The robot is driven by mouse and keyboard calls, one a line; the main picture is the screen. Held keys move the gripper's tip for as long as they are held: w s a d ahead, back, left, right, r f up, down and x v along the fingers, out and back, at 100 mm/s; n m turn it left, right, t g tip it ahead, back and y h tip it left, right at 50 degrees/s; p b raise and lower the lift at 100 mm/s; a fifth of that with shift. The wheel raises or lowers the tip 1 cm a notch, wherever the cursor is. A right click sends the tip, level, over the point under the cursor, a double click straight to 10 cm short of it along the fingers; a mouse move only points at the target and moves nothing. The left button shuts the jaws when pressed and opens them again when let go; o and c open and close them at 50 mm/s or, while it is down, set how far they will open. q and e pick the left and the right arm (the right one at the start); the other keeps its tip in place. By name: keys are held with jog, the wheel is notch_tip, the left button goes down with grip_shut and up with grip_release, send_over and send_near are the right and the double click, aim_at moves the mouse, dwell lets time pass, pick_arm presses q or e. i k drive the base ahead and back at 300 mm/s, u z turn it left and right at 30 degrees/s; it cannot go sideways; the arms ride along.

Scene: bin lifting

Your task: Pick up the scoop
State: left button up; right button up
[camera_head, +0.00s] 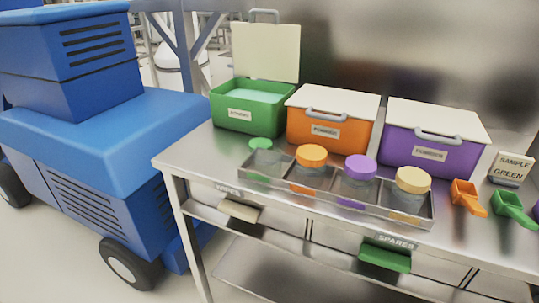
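A green scoop (513,208) lies on the metal bench at the right, and an orange scoop (467,198) lies just left of it. A sliver of a purple thing (537,211) shows at the right picture edge, mostly cut off. A sign (512,168) reading "SAMPLE GREEN" stands behind the green scoop. The green bin (231,123) has its lid raised and pale powder inside. Neither of my grippers is in view.
The orange bin (328,133) and purple bin (430,156) are closed. A tray (345,212) in front holds several jars with coloured lids. The metal bench (185,153) has a lower shelf with a green item (385,257). A blue machine (95,160) stands at the left.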

aim_at(515, 212)
jog(key=z, duration=1.7)
jog(key=k, duration=0.4)
jog(key=z, duration=1.05)
jog(key=i, duration=1)
jog(key=u, duration=0.75)
